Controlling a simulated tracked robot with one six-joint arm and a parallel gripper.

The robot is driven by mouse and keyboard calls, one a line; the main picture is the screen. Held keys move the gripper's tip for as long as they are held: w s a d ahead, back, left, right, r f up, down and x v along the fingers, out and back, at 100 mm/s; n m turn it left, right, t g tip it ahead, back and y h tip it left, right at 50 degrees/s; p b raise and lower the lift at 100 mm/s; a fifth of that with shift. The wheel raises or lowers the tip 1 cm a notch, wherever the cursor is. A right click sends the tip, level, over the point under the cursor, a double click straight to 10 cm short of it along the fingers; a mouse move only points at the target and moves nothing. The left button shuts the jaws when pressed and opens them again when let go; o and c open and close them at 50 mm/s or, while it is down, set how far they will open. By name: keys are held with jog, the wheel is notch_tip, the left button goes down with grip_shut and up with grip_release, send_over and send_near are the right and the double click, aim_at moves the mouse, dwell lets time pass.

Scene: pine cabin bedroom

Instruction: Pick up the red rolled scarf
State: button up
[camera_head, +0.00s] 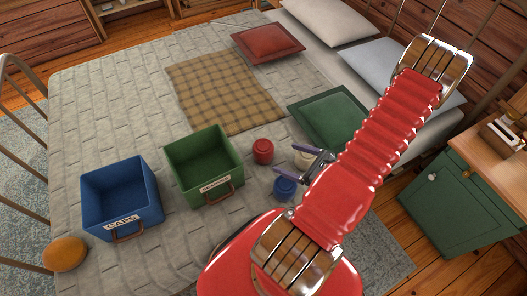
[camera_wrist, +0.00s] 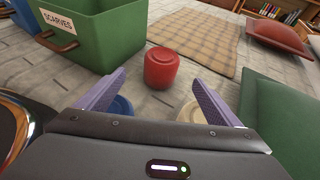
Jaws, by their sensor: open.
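The red rolled scarf (camera_head: 263,151) sits on the grey quilted bed beside the green bin. In the wrist view the scarf (camera_wrist: 161,68) is upright, ahead of and between my fingertips, apart from them. My gripper (camera_wrist: 160,88) is open and empty, with purple fingers; it also shows in the head view (camera_head: 300,166). A blue roll (camera_head: 285,188) and a cream roll (camera_head: 305,159) lie near the gripper. In the wrist view the blue roll (camera_wrist: 120,106) and the cream roll (camera_wrist: 196,112) are partly hidden behind the gripper.
A green bin (camera_head: 238,170) labelled SCARVES in the wrist view and a blue bin (camera_head: 83,205) labelled CAPS stand to the left. A plaid blanket (camera_head: 222,92) lies flat behind the scarf. A green cushion (camera_head: 330,121) is at the right. An orange round object (camera_head: 65,253) sits far left.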

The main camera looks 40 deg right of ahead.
aim_at(271, 153)
jog(key=shift+w, duration=0.1)
jog(key=x, duration=0.8)
jog(key=shift+w+f, duration=0.15)
jog(key=shift+w, duration=0.05)
dwell(0.4)
jog(key=shift+x, duration=2.6)
jog(key=shift+d, duration=0.2)
jog(key=c, duration=1.2)
